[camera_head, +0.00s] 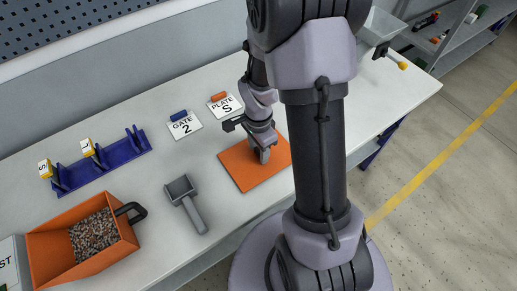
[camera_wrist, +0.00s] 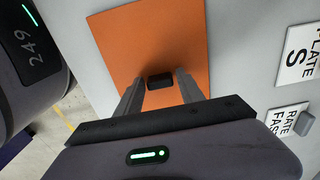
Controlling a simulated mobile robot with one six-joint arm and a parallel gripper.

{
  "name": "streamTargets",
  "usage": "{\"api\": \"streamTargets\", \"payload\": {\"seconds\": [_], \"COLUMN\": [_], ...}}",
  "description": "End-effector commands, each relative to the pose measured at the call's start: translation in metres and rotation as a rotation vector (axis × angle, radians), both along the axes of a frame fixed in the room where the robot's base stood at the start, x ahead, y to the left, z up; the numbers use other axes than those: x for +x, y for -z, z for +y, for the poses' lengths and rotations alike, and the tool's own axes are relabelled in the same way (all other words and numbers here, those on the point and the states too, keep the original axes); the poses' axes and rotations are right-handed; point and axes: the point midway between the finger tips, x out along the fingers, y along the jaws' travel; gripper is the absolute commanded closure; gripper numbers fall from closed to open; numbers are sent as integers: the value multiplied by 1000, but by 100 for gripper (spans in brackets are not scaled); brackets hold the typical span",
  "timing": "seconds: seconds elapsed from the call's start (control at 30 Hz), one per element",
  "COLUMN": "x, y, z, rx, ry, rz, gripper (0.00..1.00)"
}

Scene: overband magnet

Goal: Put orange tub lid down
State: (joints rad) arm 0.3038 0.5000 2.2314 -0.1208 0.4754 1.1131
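The orange tub lid (camera_head: 236,164) is a flat square plate that appears to lie flat on the white bench near its front edge. It fills the upper middle of the wrist view (camera_wrist: 150,35), with a small dark knob (camera_wrist: 160,82) on it. My gripper (camera_head: 263,153) is over the lid, pointing down. In the wrist view its two fingers (camera_wrist: 160,80) stand on either side of the knob, with a thin gap showing at each side. The orange tub (camera_head: 70,262), holding mixed small scrap, sits open at the lower left with a black handle.
A grey scoop (camera_head: 186,203) lies between tub and lid. Behind are a blue rack (camera_head: 105,168) with yellow tags, a "GATE 2" card (camera_head: 184,127) and a "PLATE S" card (camera_head: 225,106). Bench around the lid's left is bare.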

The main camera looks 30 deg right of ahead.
Motion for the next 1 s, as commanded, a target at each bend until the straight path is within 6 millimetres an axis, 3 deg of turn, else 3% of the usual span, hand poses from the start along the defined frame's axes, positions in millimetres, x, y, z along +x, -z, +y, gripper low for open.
{"api": "streamTargets", "payload": {"seconds": [0.37, 0.47, 0.7, 0.93, 1.0], "x": [0, 1, 1, 1, -1], "y": [-5, -26, -95, -129, -153], "z": [0, 0, 0, 2, 14], "rx": [0, -2, -1, -2, -5], "ry": [0, 0, 0, -17, -95], "rz": [0, -4, -3, -11, -54], "gripper": [44, 44, 44, 44, 44]}}
